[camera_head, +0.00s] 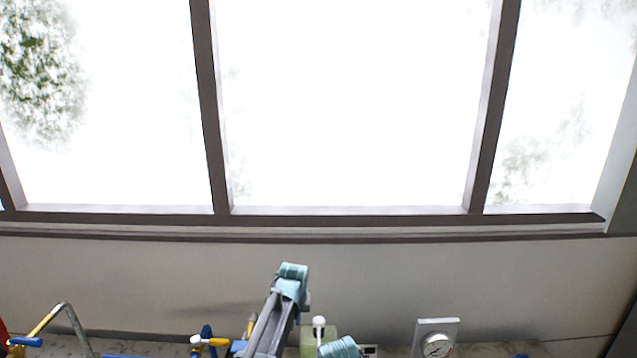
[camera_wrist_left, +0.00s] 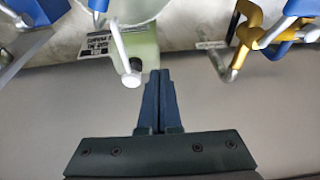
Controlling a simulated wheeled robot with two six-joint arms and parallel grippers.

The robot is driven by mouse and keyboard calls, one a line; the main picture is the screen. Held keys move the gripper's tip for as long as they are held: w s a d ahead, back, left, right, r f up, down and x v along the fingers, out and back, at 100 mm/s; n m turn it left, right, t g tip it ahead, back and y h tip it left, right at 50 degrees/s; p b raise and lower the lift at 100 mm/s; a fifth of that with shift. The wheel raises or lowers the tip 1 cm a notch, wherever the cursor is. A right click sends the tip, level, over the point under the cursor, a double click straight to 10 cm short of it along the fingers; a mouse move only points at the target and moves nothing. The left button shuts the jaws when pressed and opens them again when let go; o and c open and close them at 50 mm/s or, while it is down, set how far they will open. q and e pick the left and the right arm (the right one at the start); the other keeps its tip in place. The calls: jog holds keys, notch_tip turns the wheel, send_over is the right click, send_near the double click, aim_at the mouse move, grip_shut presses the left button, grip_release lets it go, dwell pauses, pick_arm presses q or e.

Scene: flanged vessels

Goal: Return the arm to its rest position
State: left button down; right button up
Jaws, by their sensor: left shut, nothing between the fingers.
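My left gripper shows in the left wrist view (camera_wrist_left: 160,73), its two dark blue fingers pressed together with nothing between them. The fingertips are beside a pale green vessel (camera_wrist_left: 137,50) with a white-capped rod; I cannot tell whether they touch it. In the head view a grey arm with a light blue upper end (camera_head: 291,272) rises at bottom centre. The gripper fingers cannot be made out clearly there. My right gripper is not in view.
A counter with pipes, a yellow and blue valve (camera_head: 208,341) and a round gauge (camera_head: 438,345) runs along the bottom edge of the head view. Behind it are a plain wall (camera_head: 450,270) and a large window (camera_head: 345,100).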

pick_arm(q)
jog(key=s+a+g, duration=0.1)
jog(key=s+a, duration=0.4)
jog(key=s, duration=0.7)
jog(key=s+a+g, duration=0.2)
jog(key=s+a, duration=0.4)
jog(key=s, duration=0.6)
jog(key=s+d+f+m+b, duration=0.1)
jog(key=s+d+f+b, duration=0.1)
jog(key=f+b, duration=0.5)
jog(key=s+d+f+m+b, duration=0.1)
jog(key=s+d+f+b, duration=0.1)
jog(key=d+f+b, duration=0.3)
jog(key=s+d+f+m+y+b, duration=0.1)
jog(key=d+f+b, duration=0.3)
jog(key=f+b, duration=0.7)
jog(key=shift+s+d+f+m+g, duration=0.25)
jog(key=shift+s+f+m+g, duration=0.1)
jog(key=shift+s+m, duration=0.1)
